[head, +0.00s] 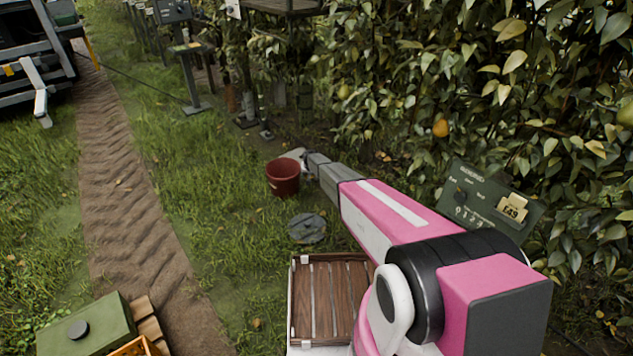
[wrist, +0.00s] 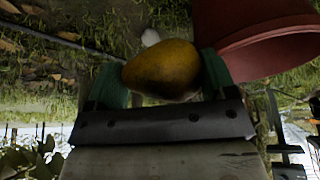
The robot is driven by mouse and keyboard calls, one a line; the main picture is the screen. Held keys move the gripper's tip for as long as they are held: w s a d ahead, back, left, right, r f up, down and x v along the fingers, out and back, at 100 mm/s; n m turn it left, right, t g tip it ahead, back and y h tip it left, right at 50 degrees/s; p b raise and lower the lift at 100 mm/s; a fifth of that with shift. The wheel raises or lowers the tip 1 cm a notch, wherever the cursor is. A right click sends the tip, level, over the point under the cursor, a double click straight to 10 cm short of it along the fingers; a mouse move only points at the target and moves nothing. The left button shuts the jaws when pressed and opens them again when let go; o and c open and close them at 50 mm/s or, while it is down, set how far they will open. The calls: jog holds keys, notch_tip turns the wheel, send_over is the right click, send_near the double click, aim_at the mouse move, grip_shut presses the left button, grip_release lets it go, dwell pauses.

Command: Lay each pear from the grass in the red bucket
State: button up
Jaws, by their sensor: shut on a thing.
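A yellow-brown pear (wrist: 163,72) sits between the green fingers of my gripper (wrist: 161,76) in the wrist view. My gripper is shut on it. The red bucket (wrist: 250,28) fills the upper right of the wrist view, close beside the pear and the right finger. In the head view the red bucket (head: 283,181) stands upright on the grass, and the end of my arm is just behind and right of its rim. The held pear cannot be made out in the head view. The inside of the bucket is dark, and I cannot tell what it holds.
A grey round lid-like disc (head: 307,228) lies in front of the bucket, with a slatted wooden crate (head: 330,300) nearer me. Leafy trees with an orange pear (head: 440,128) and a green panel (head: 490,200) crowd the right. Open grass (head: 215,190) lies left of the bucket.

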jog(key=w+a+r, duration=0.3)
jog(key=w+a, duration=0.5)
jog(key=a, duration=0.5)
jog(key=shift+w+a, duration=0.2)
jog(key=shift+a, duration=0.05)
jog(key=shift+r, duration=0.1)
